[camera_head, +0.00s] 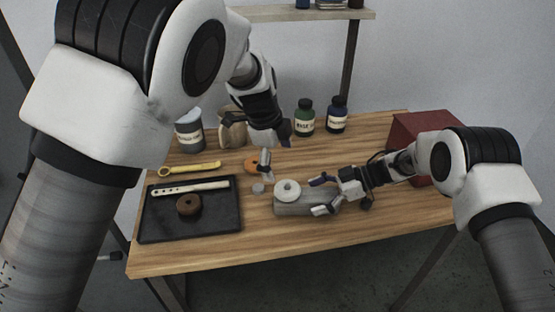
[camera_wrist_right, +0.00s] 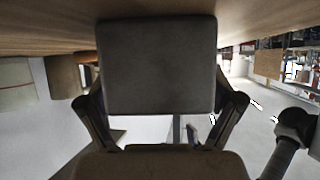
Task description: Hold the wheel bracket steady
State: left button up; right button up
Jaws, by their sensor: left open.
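The wheel bracket appears to be the grey block (camera_head: 305,208) at the middle front of the table, with a pale round wheel (camera_head: 287,190) on top at its left end. My right gripper (camera_head: 322,195) reaches in from the right, with one finger on each side of the block. In the right wrist view the block (camera_wrist_right: 157,65) fills the space between the fingers, which lie against both its sides. My left gripper (camera_head: 274,152) is open and empty above the table, behind the block; its fingertips are partly hidden.
A black tray (camera_head: 215,224) holding a pale strip and a brown ring lies at left. A yellow wrench (camera_head: 190,169), orange disc (camera_head: 251,166) and small grey piece (camera_head: 258,188) lie nearby. Jars (camera_head: 305,117) stand behind; a red box (camera_head: 410,128) stands at right.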

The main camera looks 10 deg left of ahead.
pick_arm(q)
jog(key=shift+d+r, duration=0.2)
jog(key=shift+d, duration=0.15)
pick_arm(e)
jog(key=shift+d+r, duration=0.1)
jog(key=shift+w+d+r, duration=0.15)
jog(key=shift+d+r, duration=0.05)
jog(key=shift+d, duration=0.1)
jog(key=v, duration=0.7)
jog(key=shift+d+f, duration=0.1)
jog(key=shift+a, duration=0.2)
